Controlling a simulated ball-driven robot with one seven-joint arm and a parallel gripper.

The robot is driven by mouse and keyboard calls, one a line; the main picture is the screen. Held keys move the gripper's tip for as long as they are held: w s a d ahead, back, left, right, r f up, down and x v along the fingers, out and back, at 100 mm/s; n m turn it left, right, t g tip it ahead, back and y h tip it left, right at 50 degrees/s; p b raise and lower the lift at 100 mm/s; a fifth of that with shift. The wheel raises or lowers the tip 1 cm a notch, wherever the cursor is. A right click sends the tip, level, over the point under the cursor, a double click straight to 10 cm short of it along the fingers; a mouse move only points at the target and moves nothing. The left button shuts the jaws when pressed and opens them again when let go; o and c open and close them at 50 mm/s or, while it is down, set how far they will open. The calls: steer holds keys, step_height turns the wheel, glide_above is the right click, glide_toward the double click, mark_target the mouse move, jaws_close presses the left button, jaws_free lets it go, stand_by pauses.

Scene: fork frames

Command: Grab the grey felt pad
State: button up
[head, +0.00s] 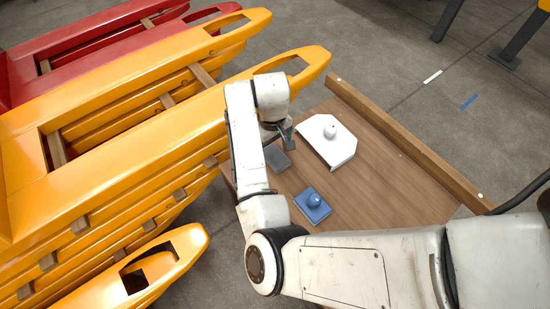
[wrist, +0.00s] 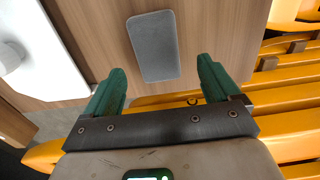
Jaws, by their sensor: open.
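The grey felt pad (wrist: 154,46) lies flat on the brown wooden tabletop in the wrist view. It is a rounded rectangle. In the head view the grey pad (head: 277,158) is partly hidden behind my arm, near the table's left edge. My gripper (wrist: 156,85) is open, with its two green fingers spread apart and nothing between them. The pad lies beyond the fingertips in the wrist view, roughly between their lines. In the head view my gripper (head: 284,133) is just above and beside the pad, mostly hidden by my wrist.
A white angular plate with a knob (head: 340,150) stands right of the pad, and a blue block with a knob (head: 312,205) nearer. A raised wooden rail (head: 400,137) edges the table's far right. Stacked orange forks (head: 150,140) crowd the left side.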

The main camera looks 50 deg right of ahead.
mark_target(274, 155)
step_height(274, 155, down, 4)
steer(key=shift+s+r+b, duration=0.1)
steer(key=shift+b, duration=0.35)
steer(key=shift+c, duration=0.4)
steer(key=c, duration=1.1)
